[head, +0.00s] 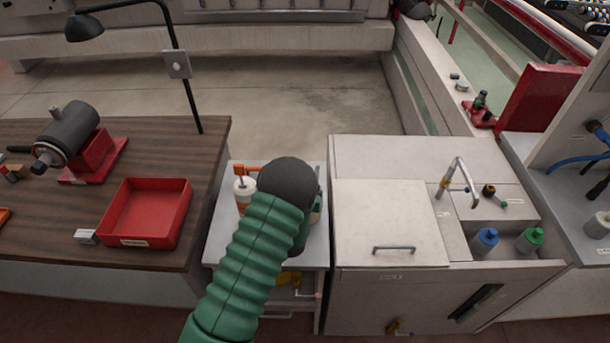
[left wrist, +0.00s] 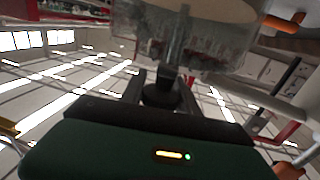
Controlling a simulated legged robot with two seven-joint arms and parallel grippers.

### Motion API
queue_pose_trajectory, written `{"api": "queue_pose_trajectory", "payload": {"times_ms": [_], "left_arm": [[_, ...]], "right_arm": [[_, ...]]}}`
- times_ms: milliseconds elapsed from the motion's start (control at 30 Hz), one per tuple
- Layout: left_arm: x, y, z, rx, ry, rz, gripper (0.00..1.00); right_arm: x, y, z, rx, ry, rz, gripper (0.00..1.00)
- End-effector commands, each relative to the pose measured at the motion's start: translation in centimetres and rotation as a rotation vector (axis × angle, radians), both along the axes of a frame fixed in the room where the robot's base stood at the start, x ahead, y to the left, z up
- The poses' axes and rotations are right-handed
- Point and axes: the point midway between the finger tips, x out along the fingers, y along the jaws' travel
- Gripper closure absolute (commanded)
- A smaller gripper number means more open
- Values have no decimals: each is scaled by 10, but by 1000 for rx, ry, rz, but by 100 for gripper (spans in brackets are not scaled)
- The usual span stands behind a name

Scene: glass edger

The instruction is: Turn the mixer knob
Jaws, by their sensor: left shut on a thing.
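My left arm reaches over the small white side table (head: 223,230) in the head view. Its dark wrist hides the gripper and most of what stands there. In the left wrist view my left gripper (left wrist: 161,86) has its two fingers on either side of a dark knob (left wrist: 160,96), shut on it. The knob sits under a clear vessel (left wrist: 205,45), which I take to be part of the mixer. The knob's turn angle cannot be read. My right gripper is in neither view.
A white-topped bottle (head: 244,187) and an orange part (head: 247,169) stand close left of my wrist. A red tray (head: 146,213) lies on the wooden bench to the left. A white sink cabinet (head: 385,215) with a tap stands close on the right.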

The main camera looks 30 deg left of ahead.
Motion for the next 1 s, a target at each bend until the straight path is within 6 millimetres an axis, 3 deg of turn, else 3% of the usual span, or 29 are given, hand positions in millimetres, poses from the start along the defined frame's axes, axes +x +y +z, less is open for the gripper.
{"api": "queue_pose_trajectory", "payload": {"times_ms": [500, 1000], "left_arm": [[2, -9, -2, 1, -1, -368, 100], [2, -12, 1, 3, -3, -453, 100]], "right_arm": [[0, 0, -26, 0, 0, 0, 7], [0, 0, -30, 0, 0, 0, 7]]}}
